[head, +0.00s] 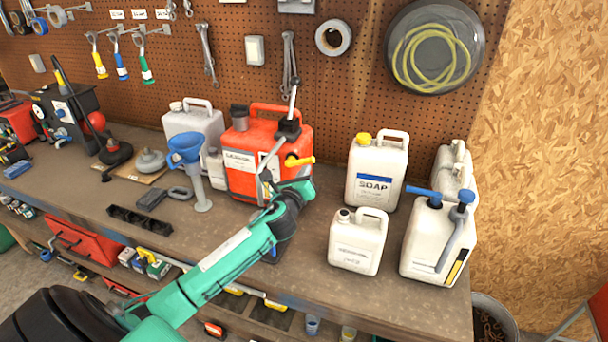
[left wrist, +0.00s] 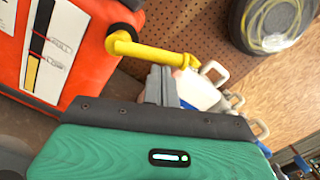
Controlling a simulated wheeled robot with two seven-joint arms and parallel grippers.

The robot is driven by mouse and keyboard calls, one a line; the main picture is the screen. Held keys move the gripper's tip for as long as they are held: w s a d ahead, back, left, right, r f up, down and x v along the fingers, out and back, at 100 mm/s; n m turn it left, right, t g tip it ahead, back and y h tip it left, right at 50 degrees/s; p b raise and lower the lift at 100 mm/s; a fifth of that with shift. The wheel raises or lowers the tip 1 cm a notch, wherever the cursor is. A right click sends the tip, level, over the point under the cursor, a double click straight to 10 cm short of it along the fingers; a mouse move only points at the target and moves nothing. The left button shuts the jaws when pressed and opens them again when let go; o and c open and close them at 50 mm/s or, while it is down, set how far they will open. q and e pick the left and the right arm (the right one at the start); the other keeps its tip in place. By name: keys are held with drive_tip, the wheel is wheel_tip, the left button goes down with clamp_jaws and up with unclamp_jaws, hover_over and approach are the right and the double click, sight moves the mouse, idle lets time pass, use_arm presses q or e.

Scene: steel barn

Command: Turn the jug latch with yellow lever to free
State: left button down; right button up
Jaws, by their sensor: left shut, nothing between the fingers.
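The red jug (head: 236,183) stands on the bench against the pegboard. Its yellow lever (head: 299,160) sticks out to the right from a dark pivot on the jug's side. In the left wrist view, the lever (left wrist: 150,51) runs from the red jug (left wrist: 85,45) toward the right and bends at its end. A label with a yellow and black strip shows on the jug. My left gripper (left wrist: 160,80) is shut and empty, with its grey fingers close beside the lever; I cannot tell whether they touch. In the head view, its green hand is just below the lever. My right gripper is out of view.
A soap jug (head: 375,178), a smaller white jug (head: 357,243) and a white jug with a blue handle (head: 425,245) stand to the right. A blue funnel (head: 187,160) stands left of the red jug. The bench front (head: 300,280) has some bare room.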

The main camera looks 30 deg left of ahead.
use_arm(q)
drive_tip(key=n, duration=0.1)
drive_tip(key=r+n, duration=0.1)
drive_tip(key=r+n+p, duration=0.1)
drive_tip(key=shift+a+n, duration=0.25)
drive_tip(key=shift+n, duration=0.15)
drive_tip(key=shift+s+a+r+n+g+p, duration=0.15)
drive_tip(key=shift+a+r+n+p, duration=0.35)
drive_tip(key=shift+n, duration=1.05)
drive_tip(key=shift+s+a+r+n+g+p, duration=0.15)
drive_tip(key=shift+a+r+n+p, duration=0.3)
drive_tip(key=shift+n, duration=1.05)
drive_tip(key=shift+s+a+r+n+p, duration=0.25)
drive_tip(key=shift+a+r+n, duration=0.35)
drive_tip(key=shift+n, duration=0.95)
drive_tip(key=shift+w+a, duration=0.1)
drive_tip(key=shift+f, duration=0.1)
